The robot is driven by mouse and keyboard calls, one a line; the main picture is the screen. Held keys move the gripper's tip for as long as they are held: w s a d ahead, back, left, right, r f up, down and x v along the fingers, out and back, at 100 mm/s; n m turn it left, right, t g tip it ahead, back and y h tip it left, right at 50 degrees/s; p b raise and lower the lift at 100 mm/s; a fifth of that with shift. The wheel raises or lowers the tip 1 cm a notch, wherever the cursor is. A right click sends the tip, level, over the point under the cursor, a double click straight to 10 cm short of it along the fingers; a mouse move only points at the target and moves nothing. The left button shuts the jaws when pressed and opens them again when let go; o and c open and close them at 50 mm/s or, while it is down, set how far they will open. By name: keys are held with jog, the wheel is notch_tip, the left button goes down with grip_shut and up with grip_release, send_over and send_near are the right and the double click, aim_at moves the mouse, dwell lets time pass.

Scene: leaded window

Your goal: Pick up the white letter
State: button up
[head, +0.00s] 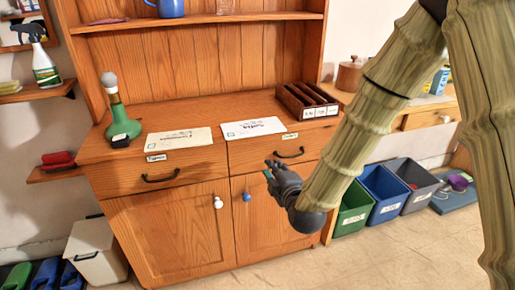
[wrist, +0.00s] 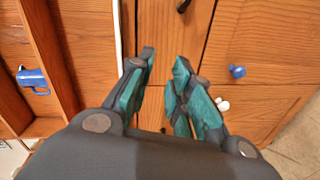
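The white letter (head: 254,127) lies flat on the counter of the wooden cabinet (head: 215,110), right of the middle, with dark writing on it. A cream-coloured letter (head: 180,142) lies to its left on the same counter. My gripper (head: 270,169) is in front of the cabinet, below the counter edge and below the white letter, apart from it. In the wrist view my gripper (wrist: 162,78) is open, with a gap between its teal-padded fingers and nothing held.
A green bottle (head: 122,127) and a dark wooden divided tray (head: 305,100) stand at either side of the letters. Drawer handles (head: 161,177), a white knob (head: 218,203) and a blue knob (head: 247,197) project from the cabinet front. Several bins (head: 384,190) stand right.

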aim_at(258, 134)
notch_tip(258, 134, up, 6)
jog(key=w+a+n+t+y+b, duration=0.1)
jog(key=w+a+n+t, duration=0.1)
jog(key=shift+f+x, duration=0.15)
jog(key=shift+x, duration=2.25)
jog(key=shift+f+x, duration=0.1)
jog(key=shift+x, duration=2.35)
jog(key=shift+c, duration=0.3)
grip_shut()
jog(key=shift+r+p, duration=0.85)
jog(key=shift+r, duration=0.5)
jog(key=shift+f, duration=0.1)
